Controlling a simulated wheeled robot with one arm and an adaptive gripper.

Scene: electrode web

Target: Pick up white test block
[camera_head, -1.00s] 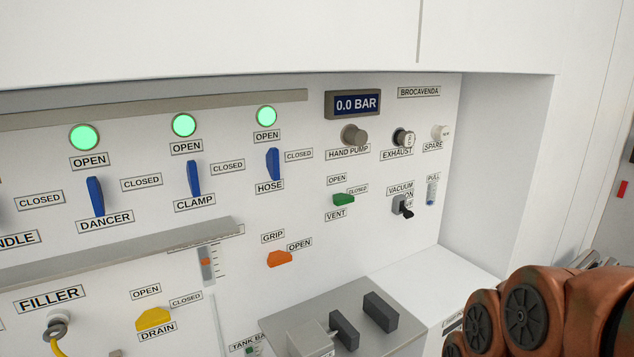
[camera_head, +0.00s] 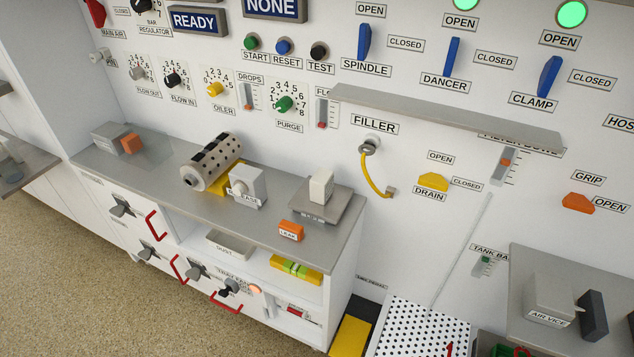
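A small white block (camera_head: 321,187) stands upright on a low grey plate (camera_head: 338,207) near the right end of the grey counter (camera_head: 270,226). It fits the white test block, but I see no readable label on it. My gripper is not in view, and no part of my arm shows now.
A grey shelf (camera_head: 445,115) juts from the wall at upper right. A yellow hose (camera_head: 373,179) hangs beside the block.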

